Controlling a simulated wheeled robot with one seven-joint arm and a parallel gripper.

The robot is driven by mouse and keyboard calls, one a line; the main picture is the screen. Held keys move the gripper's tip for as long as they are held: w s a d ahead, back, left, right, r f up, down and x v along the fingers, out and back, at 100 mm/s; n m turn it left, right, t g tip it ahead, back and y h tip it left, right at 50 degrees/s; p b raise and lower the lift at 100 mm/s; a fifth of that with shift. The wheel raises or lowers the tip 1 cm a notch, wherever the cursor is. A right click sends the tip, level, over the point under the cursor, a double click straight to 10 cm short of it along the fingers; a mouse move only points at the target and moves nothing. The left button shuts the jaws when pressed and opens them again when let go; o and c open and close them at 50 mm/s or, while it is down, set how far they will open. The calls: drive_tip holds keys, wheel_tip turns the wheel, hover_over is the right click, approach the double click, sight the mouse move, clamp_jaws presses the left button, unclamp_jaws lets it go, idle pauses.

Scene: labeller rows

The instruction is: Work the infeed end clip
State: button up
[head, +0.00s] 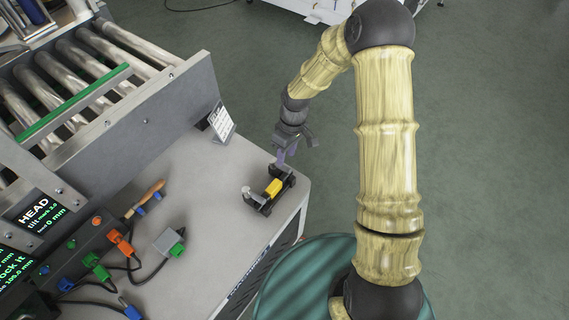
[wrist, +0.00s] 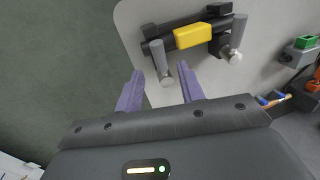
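A small black fixture with a yellow block (head: 273,187) sits near the corner of the grey table; I take it for the infeed end clip. In the wrist view the yellow block (wrist: 193,36) lies along a dark bar, with a grey peg (wrist: 159,60) near its left end and another grey peg (wrist: 237,38) at its right. My gripper (head: 287,156) is at the fixture's far end. In the wrist view my gripper (wrist: 161,70) is open, its two purple fingers apart. The left peg's end shows between the fingertips; I cannot tell whether either finger touches it.
A roller conveyor (head: 95,70) with a metal side rail runs at the upper left. A white label card (head: 221,122) stands at the table's far edge. A wooden-handled tool (head: 149,197), a grey-and-green connector (head: 170,243) and cabled plugs lie left of the fixture. Open floor is at right.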

sight(284, 166)
drive_tip(key=f, duration=0.4)
drive_tip(key=shift+s+a+f, duration=0.3)
drive_tip(key=shift+s+f, duration=0.05)
drive_tip(key=shift+f, duration=0.05)
drive_tip(key=shift+c, duration=0.5)
clamp_jaws()
